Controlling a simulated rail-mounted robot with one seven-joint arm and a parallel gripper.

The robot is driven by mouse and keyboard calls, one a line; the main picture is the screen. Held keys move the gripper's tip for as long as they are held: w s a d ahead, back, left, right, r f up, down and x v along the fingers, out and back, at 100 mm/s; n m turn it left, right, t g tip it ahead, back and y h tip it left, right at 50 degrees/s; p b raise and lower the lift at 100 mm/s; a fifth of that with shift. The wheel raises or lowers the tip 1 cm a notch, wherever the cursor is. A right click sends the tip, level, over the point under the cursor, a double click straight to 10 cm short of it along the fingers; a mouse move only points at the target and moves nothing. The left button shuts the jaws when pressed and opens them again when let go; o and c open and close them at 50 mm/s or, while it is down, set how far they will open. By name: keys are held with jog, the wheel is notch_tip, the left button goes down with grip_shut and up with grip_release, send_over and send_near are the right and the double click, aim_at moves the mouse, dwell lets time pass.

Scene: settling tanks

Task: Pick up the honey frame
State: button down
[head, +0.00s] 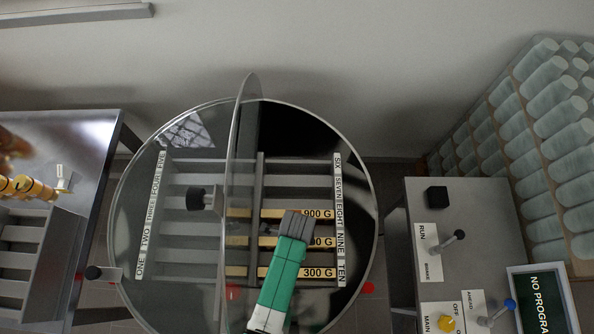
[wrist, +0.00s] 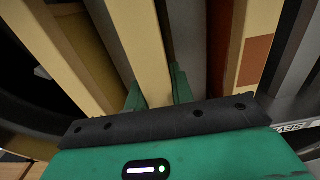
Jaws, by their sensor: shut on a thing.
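Three honey frames with pale wooden top bars sit in the right-hand slots of a round drum (head: 140,190). The far frame (head: 240,213) reads 900 G and the near frame (head: 240,272) reads 300 G. The middle frame (head: 238,242) has a label partly hidden by my gripper. My green and dark grey gripper (head: 293,228) reaches over them from the front. In the wrist view, its green fingers (wrist: 158,92) are shut on the top bar of a frame (wrist: 146,45), seemingly the middle one, with a bar on either side. The fingertips are partly hidden.
A clear upright lid (head: 236,150) with a black knob stands across the drum, left of my gripper. A steel bench (head: 80,140) with a slotted rack is at left. A control cabinet (head: 440,195) with levers is at right, and stacked jars (head: 545,110) stand behind it.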

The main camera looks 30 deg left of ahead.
notch_tip(320, 180, up, 16)
jog(key=p, duration=0.1)
jog(key=w+d+b, duration=0.1)
jog(key=w+d, duration=0.3)
jog(key=d, duration=0.3)
jog(key=w+d+b, duration=0.2)
jog(key=w+d, duration=0.3)
jog(key=d, duration=0.3)
jog(key=shift+w+d+r, duration=0.2)
jog(key=shift+w+r, duration=0.05)
jog(key=shift+r, duration=0.15)
jog(key=a+n, duration=0.1)
jog(key=n, duration=0.3)
jog(key=a+r+n, duration=0.1)
jog(key=a+n, duration=0.1)
jog(key=n, duration=0.1)
jog(key=w+a+n, duration=0.1)
jog(key=a+n, duration=0.1)
jog(key=n, duration=0.2)
jog(key=shift+r+n, duration=0.3)
jog(key=shift+r, duration=0.05)
dwell(0.5)
